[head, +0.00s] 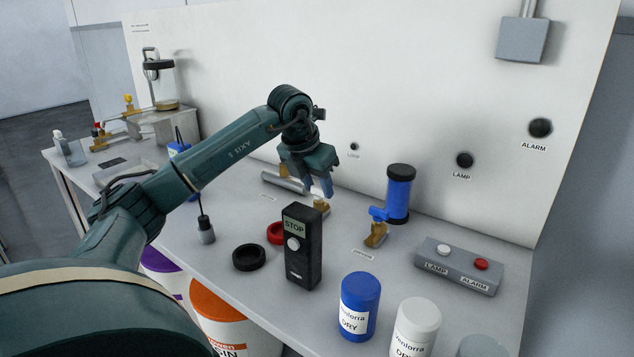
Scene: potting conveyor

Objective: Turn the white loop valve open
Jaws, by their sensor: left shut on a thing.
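The loop valve (321,207) shows as a small brass body on the bench, just below my left gripper. My right gripper is not in view.
A black STOP box (302,250) stands in front of the valve. A blue-handled brass valve (376,233) and a blue cylinder (398,195) are to the right. A silver cylinder (283,182) lies to the left. The LAMP and ALARM button box (458,268) sits farther right.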

